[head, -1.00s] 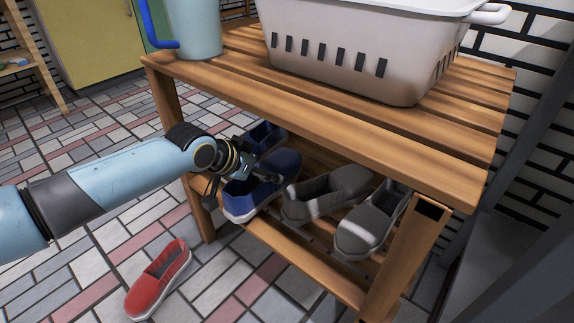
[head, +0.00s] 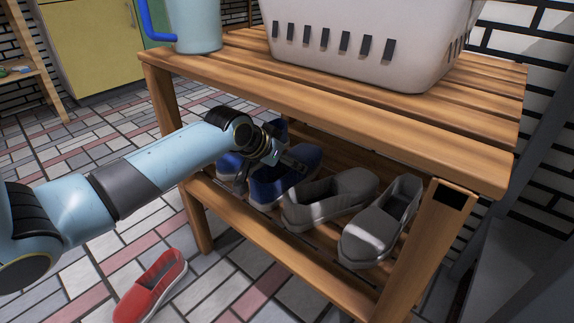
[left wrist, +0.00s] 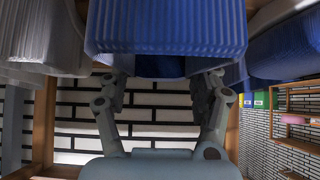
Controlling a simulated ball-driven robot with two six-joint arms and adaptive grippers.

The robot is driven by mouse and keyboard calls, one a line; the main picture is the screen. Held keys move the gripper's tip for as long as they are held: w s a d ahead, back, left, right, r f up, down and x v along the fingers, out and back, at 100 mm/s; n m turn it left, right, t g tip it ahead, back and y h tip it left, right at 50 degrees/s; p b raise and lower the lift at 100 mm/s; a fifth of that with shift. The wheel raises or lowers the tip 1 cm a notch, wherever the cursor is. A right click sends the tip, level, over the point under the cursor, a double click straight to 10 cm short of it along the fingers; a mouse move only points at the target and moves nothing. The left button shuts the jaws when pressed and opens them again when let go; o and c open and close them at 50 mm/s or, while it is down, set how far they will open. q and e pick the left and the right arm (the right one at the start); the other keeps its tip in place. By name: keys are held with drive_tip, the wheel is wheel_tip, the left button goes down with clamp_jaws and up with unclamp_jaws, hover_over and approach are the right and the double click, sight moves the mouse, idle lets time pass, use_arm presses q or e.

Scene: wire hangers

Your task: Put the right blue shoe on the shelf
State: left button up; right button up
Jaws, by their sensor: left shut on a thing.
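My left gripper (head: 267,170) is shut on a blue shoe (head: 268,191) at the lower shelf (head: 310,248) of the wooden bench. The shoe is between the second blue shoe (head: 229,164) and a grey shoe (head: 332,196). The fingers hide part of it, and I cannot tell whether its sole touches the slats. In the left wrist view the held blue shoe (left wrist: 165,32) fills the top middle between the fingers (left wrist: 162,100). The other blue shoe (left wrist: 288,45) is at the right there. My right gripper is not in view.
A second grey shoe (head: 381,222) stands at the shelf's right end by the front leg (head: 425,255). The bench top (head: 330,105) overhangs the shelf. A white basket (head: 370,35) and a light blue jug (head: 198,28) stand on top. A red shoe (head: 150,287) lies on the floor.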

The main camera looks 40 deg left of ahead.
use_arm(q)
drive_tip(key=shift+r, duration=0.1)
idle(0.3)
drive_tip(key=o, duration=1.4)
drive_tip(key=shift+f, duration=0.2)
